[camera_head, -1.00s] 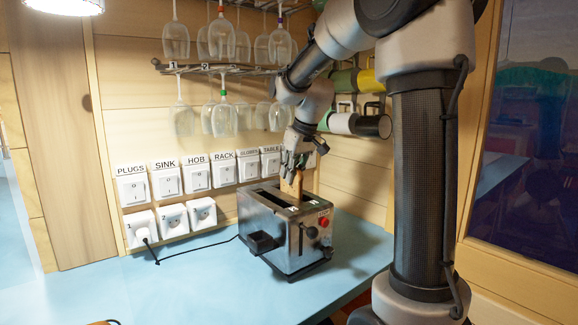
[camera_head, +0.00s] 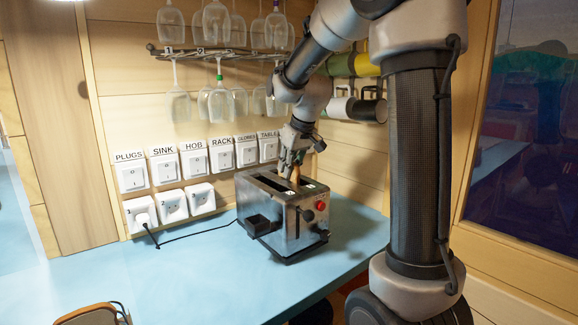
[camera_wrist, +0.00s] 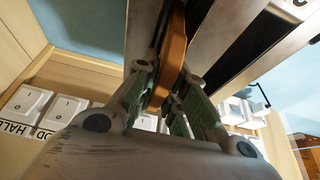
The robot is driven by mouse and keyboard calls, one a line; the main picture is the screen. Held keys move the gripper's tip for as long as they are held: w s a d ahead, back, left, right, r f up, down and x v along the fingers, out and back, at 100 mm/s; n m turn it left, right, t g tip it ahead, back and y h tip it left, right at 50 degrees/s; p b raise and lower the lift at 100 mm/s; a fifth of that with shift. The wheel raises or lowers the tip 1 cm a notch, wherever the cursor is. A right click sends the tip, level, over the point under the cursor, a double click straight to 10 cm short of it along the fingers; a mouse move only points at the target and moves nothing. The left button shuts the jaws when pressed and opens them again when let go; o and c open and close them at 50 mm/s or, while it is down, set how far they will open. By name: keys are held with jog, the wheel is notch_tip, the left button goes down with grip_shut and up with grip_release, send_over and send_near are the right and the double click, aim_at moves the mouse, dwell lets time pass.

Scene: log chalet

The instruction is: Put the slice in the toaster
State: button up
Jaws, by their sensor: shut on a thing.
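The toaster (camera_head: 283,232) is a worn metal box with two long slots on top and a red button on its right end. It stands on the blue counter. My gripper (camera_head: 293,168) points down over the rear slot, shut on the brown slice (camera_head: 296,177). The slice is upright, its lower edge at or in the slot; how deep I cannot tell. In the wrist view, the slice (camera_wrist: 172,55) is edge-on between the fingers (camera_wrist: 162,90), beside the toaster's metal top (camera_wrist: 215,30). Fingers hide part of the slice.
Labelled switches (camera_head: 193,163) and sockets (camera_head: 171,205) line the wall behind the toaster. A black cord runs from the left socket to it. Glasses (camera_head: 218,100) hang above, and mugs (camera_head: 355,107) hang to the right. The blue counter (camera_head: 170,270) is clear at left front.

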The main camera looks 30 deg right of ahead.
jog(key=shift+s+a+f, duration=0.15)
jog(key=shift+s+f, duration=0.25)
jog(key=shift+f, duration=0.35)
jog(key=o, duration=0.8)
jog(key=shift+w+a+f, duration=0.1)
jog(key=shift+w+f, duration=0.05)
jog(key=shift+w, duration=0.2)
jog(key=shift+r, duration=0.35)
jog(key=v, duration=1.2)
jog(key=shift+w+r, duration=0.25)
jog(key=shift+w, duration=0.1)
